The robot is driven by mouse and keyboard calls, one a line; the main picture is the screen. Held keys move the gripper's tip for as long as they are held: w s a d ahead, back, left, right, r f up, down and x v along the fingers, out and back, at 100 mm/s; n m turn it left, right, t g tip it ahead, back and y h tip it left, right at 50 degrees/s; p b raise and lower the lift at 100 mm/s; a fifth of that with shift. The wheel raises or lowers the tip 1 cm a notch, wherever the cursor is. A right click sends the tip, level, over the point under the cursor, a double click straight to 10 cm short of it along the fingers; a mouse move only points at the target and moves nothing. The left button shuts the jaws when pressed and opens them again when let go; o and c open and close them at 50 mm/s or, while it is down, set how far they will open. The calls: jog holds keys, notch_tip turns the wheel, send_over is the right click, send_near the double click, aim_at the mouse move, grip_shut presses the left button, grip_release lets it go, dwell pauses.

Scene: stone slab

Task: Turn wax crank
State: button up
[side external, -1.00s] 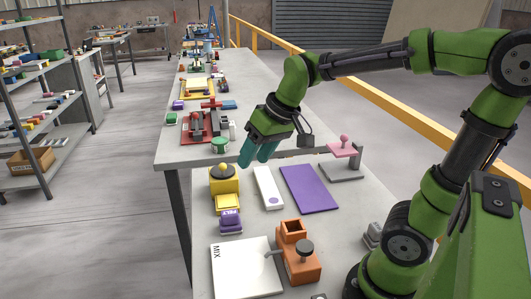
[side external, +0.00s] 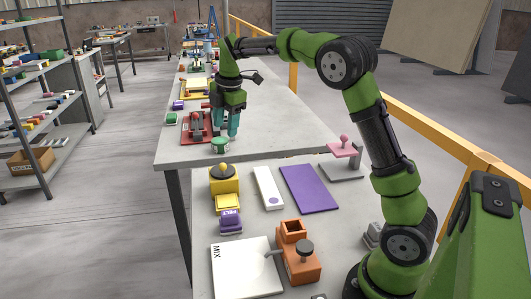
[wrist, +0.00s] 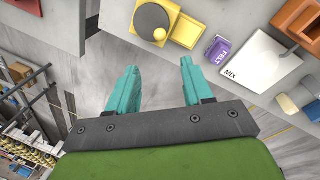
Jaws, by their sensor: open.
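No part is labelled wax, so I cannot tell for sure which crank the task means. A yellow box (side external: 224,187) with a round yellow knob stands at the near bench's left edge. In the wrist view the yellow box (wrist: 136,12) bears a dark disc with an off-centre yellow knob. An orange hopper block (side external: 298,262) carries a dark round knob and a side rod.
On the near bench are a purple FELT block (side external: 231,222), a MIX slab (side external: 240,270), a white strip (side external: 268,188), a purple mat (side external: 309,188) and a pink-topped stand (side external: 342,150). The far bench's right side (side external: 275,120) is clear.

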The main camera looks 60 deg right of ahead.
aim_at(223, 165)
jog(key=w+f, duration=0.1)
jog(key=f, duration=0.4)
jog(key=w+f, duration=0.1)
jog(key=f, duration=0.4)
jog(key=w+f, duration=0.1)
jog(key=f, duration=0.4)
jog(key=shift+d+f, duration=0.25)
jog(key=shift+d, duration=0.05)
jog(key=shift+r, duration=0.1)
jog(key=c, duration=0.9)
